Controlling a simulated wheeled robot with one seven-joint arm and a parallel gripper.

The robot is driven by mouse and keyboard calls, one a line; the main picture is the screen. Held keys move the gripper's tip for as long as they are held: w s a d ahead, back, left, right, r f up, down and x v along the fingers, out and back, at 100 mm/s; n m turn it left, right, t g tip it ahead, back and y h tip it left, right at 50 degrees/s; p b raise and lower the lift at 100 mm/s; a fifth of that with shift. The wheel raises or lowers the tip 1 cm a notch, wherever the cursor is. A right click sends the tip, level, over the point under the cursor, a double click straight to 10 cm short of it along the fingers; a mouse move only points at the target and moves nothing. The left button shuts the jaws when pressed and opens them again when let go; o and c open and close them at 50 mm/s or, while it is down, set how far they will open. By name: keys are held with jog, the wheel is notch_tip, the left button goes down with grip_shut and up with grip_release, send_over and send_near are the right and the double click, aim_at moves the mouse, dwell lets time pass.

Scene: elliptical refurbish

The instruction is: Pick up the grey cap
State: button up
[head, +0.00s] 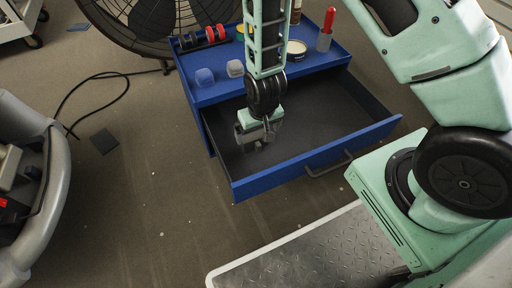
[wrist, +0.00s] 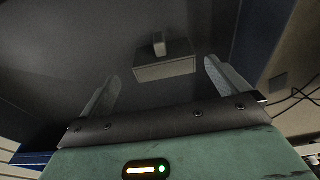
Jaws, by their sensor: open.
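A small grey block-like piece with a short upright stub, which looks like the grey cap (wrist: 165,70), lies on the dark floor of the open drawer in the wrist view. It appears beyond and between my two fingertips, with a gap to each. My gripper (head: 257,141) is open and empty, pointing down inside the open blue drawer (head: 290,172). In the head view my gripper and arm hide the piece or most of it. Two similar pieces, a blue-grey one (head: 204,77) and a grey one (head: 235,68), sit on the cabinet top.
The blue cabinet top (head: 212,93) also holds a red-and-black item (head: 209,36), a round tin (head: 296,49) and a red-topped bottle (head: 326,30). The drawer walls surround my gripper. A large fan (head: 150,20) stands behind, with a black cable on the floor.

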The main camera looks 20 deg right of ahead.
aim_at(256, 139)
jog(key=shift+w+a+f+b, duration=0.2)
jog(key=shift+f+b, duration=0.8)
jog(key=shift+f, duration=0.6)
jog(key=shift+w+a+f+b, duration=0.15)
jog(key=shift+f+b, duration=0.85)
jog(key=shift+f, duration=0.55)
jog(key=shift+d+r, duration=0.1)
jog(key=c, duration=0.9)
